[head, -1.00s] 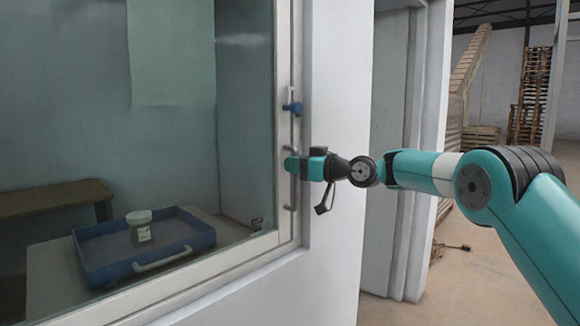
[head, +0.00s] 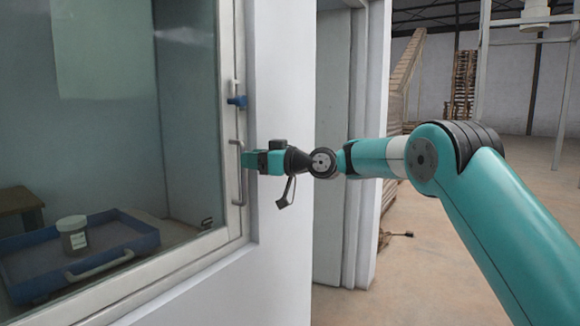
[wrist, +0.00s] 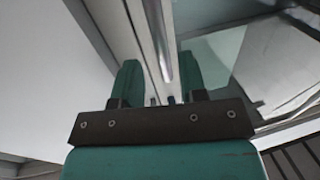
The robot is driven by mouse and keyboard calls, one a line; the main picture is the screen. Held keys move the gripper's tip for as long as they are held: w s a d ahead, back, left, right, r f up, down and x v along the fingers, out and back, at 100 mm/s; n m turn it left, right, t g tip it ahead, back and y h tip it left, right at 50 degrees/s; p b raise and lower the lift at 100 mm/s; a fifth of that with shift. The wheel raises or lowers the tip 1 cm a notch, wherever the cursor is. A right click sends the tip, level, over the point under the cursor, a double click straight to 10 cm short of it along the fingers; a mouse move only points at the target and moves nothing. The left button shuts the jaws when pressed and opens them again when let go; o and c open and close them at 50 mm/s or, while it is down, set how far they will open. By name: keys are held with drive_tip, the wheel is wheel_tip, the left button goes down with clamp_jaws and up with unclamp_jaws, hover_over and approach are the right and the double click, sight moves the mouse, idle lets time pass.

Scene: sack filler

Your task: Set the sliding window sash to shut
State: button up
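The window sash (head: 230,60) is a glazed panel in a pale frame, at the left of the head view. A slim vertical handle (head: 240,150) is on its right upright, below a blue latch (head: 237,101). My gripper (head: 248,160) is level with the handle and hides part of it. In the wrist view the metal handle bar (wrist: 158,40) runs between the two teal fingers of my gripper (wrist: 158,82), with gaps visible beside it. The fingers are apart. I cannot tell whether the sash is fully against its jamb.
Behind the glass are a blue tray (head: 30,285) with a lidded jar (head: 73,236) and a brown bench (head: 20,200). A white wall (head: 285,80) stands right of the window, beside a recessed doorway. Open floor (head: 400,275) lies further right.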

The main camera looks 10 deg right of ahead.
drive_tip(key=b+v, duration=0.3)
drive_tip(key=v, duration=1.1)
drive_tip(key=shift+s+d+b, duration=0.2)
drive_tip(key=shift+b, duration=0.15)
drive_tip(key=s+a+g+h+p, duration=0.2)
drive_tip(key=s+a+g+p, duration=0.1)
drive_tip(key=s+a, duration=0.45)
drive_tip(key=s+a+f+m+g+h+p, duration=0.1)
drive_tip(key=s+f+g+h, duration=0.15)
drive_tip(key=s, duration=0.65)
drive_tip(key=s+a+f+m+g+h+p, duration=0.1)
drive_tip(key=s+f+m+g+h+p, duration=0.2)
drive_tip(key=s, duration=0.7)
drive_tip(key=s+d+f+g+h, duration=0.1)
drive_tip(key=s+d+f, duration=0.1)
drive_tip(key=s, duration=0.4)
drive_tip(key=s+d+f+g+h, duration=0.1)
drive_tip(key=s+d+f+h, duration=0.1)
drive_tip(key=s+f, duration=0.2)
drive_tip(key=s, duration=0.3)
drive_tip(key=shift+d, duration=0.2)
drive_tip(key=shift+s, duration=0.1)
